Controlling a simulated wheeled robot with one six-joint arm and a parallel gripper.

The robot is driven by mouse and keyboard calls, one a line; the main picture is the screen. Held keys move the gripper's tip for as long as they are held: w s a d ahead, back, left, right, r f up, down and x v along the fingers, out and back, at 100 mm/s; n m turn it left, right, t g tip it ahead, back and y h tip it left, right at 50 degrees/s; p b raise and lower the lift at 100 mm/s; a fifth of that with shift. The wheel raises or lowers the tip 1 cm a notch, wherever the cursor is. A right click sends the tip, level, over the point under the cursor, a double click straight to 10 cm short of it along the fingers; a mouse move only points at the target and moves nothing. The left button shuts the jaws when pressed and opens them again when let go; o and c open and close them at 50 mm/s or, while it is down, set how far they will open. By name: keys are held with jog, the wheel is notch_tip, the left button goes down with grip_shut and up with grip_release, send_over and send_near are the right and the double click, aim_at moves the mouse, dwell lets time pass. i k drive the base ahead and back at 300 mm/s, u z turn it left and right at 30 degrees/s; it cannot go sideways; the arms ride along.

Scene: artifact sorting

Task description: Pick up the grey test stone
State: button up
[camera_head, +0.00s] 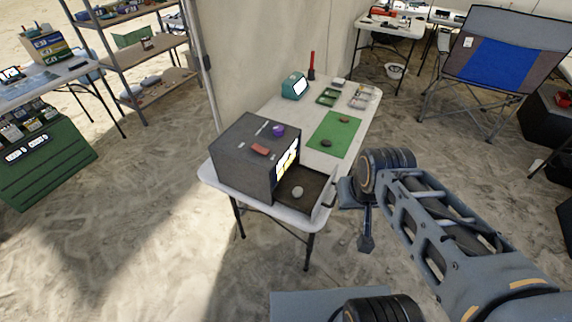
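A small pale grey, rounded stone (298,192) lies in the open drawer (316,180) of a dark grey box (240,170) on the white table. A darker stone (326,142) lies on the green mat (345,128) behind the drawer. I cannot tell from looks alone which one is the test stone. My gripper (358,218) is just right of the drawer front and its handle, apart from both stones. Its fingers are partly hidden and seen at an angle, so I cannot tell whether they are open.
A purple bowl-like item (278,131) and a red block (261,150) sit on the box. A teal device (295,86), green trays (327,97) and a red-handled tool (311,66) stand farther back. A folding chair (500,60) is at the right. Sandy floor lies open in front.

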aim_at(298, 191)
jog(key=u, duration=2.2)
jog(key=k, duration=0.95)
jog(key=z, duration=1.2)
